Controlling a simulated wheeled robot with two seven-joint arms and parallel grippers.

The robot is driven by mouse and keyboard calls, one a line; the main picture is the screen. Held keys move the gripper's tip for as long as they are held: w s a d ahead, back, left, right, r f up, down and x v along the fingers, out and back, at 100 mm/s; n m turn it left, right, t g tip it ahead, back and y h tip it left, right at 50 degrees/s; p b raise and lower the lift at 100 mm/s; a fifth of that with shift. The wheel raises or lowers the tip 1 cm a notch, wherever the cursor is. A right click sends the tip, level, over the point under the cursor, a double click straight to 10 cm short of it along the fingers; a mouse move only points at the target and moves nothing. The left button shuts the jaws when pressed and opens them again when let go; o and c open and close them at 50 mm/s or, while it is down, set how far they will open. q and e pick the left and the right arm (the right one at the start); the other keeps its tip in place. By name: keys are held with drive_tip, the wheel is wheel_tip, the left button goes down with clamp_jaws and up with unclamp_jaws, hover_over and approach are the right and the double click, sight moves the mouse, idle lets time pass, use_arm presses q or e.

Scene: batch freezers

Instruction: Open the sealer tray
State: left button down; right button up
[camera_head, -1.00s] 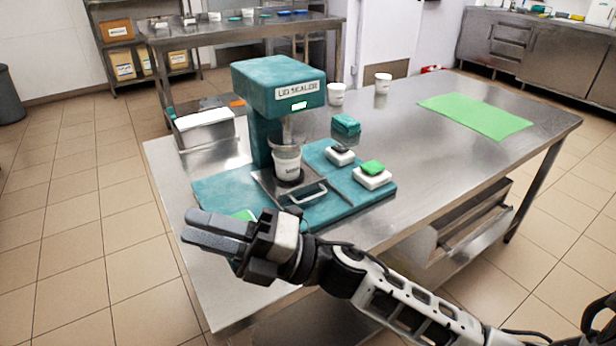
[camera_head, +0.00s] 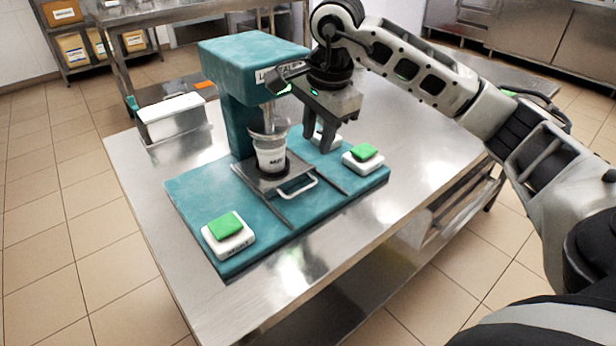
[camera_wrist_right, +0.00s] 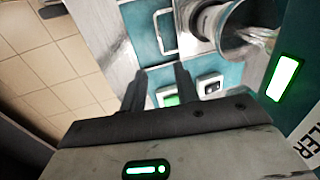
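The teal lid sealer (camera_head: 255,60) stands on a teal base (camera_head: 200,190). Its metal tray (camera_head: 262,182) has a pale loop handle (camera_head: 298,187) at the front, and a labelled white cup (camera_head: 271,158) stands upright on it, below the sealer head. The handle (camera_wrist_right: 160,38) and tray also show in the right wrist view. My right gripper (camera_head: 317,145) points down beside the sealer head, right of the cup and above the rear-right control. Its fingers are apart with nothing visible between them, and it is clear of the handle. My left gripper is not in view.
A green-topped white button (camera_head: 228,232) sits at the base's front left, another (camera_head: 364,155) at its right. A dark-topped one (camera_wrist_right: 210,85) is beside it, partly hidden in the head view. A white-lidded container (camera_head: 172,117) stands left. The steel table's (camera_head: 290,270) front is clear.

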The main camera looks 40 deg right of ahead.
sight(307, 187)
drive_tip(key=f, duration=0.4)
drive_tip(key=w+f, duration=0.1)
drive_tip(key=f, duration=0.3)
drive_tip(key=w+f, duration=0.1)
drive_tip(key=f, duration=0.3)
drive_tip(key=shift+w+a, duration=0.1)
drive_tip(key=shift+a, duration=0.1)
clamp_jaws()
